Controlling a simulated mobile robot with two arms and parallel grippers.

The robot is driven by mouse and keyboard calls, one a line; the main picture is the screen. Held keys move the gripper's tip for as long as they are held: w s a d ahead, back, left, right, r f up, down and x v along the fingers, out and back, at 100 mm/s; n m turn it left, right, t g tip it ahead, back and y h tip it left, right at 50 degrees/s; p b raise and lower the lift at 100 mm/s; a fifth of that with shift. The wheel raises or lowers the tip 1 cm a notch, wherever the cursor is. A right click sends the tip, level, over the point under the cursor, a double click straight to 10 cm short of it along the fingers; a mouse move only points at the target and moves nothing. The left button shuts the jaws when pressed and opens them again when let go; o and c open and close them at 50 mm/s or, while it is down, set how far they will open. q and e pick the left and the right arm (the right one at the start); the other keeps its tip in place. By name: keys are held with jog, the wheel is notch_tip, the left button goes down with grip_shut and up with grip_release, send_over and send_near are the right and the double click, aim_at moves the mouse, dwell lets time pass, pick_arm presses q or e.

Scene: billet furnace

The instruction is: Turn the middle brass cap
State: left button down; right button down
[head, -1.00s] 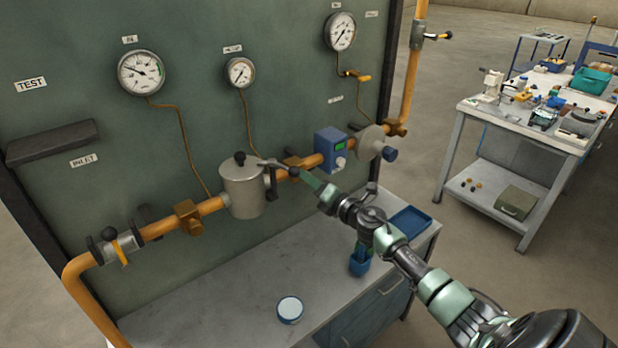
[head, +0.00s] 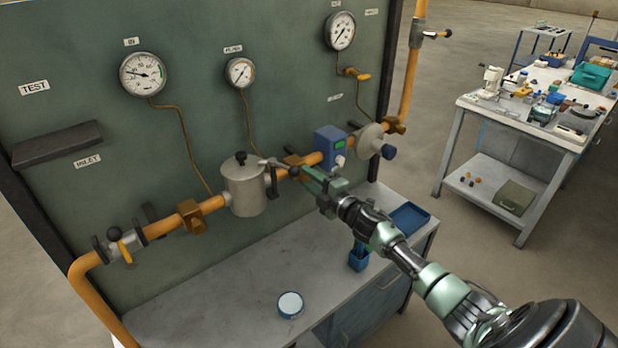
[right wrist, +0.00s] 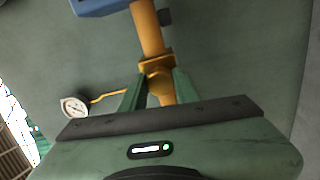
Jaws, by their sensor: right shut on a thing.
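The middle brass cap (head: 293,161) is on the brass fitting of the orange pipe, between the grey canister and the blue meter. It also shows in the right wrist view (right wrist: 158,82), between my two green fingers. My right gripper (head: 307,172) reaches it from the front right and is shut on it; the fingers and gripper body partly cover it in the head view. In the right wrist view the gripper (right wrist: 160,92) has a finger on either side of the brass. My left gripper is not in view.
A grey canister (head: 243,190) with a side handle stands close left of the gripper, and a blue meter (head: 329,146) close right. Other brass fittings sit at left (head: 191,216) and right (head: 397,125). Below, a bench (head: 240,275) holds a round tin (head: 290,304) and a blue tray (head: 409,218).

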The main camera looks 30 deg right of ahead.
jog(key=shift+m, duration=0.3)
jog(key=c, duration=1.1)
grip_release()
jog(key=shift+o, duration=0.2)
jog(key=shift+s+d+f, duration=0.1)
jog(key=shift+s+f, duration=0.1)
jog(key=shift+s, duration=0.25)
jog(key=s+b, duration=0.2)
jog(key=s, duration=0.5)
jog(key=shift+d+r, duration=0.15)
jog(key=shift+d, duration=0.05)
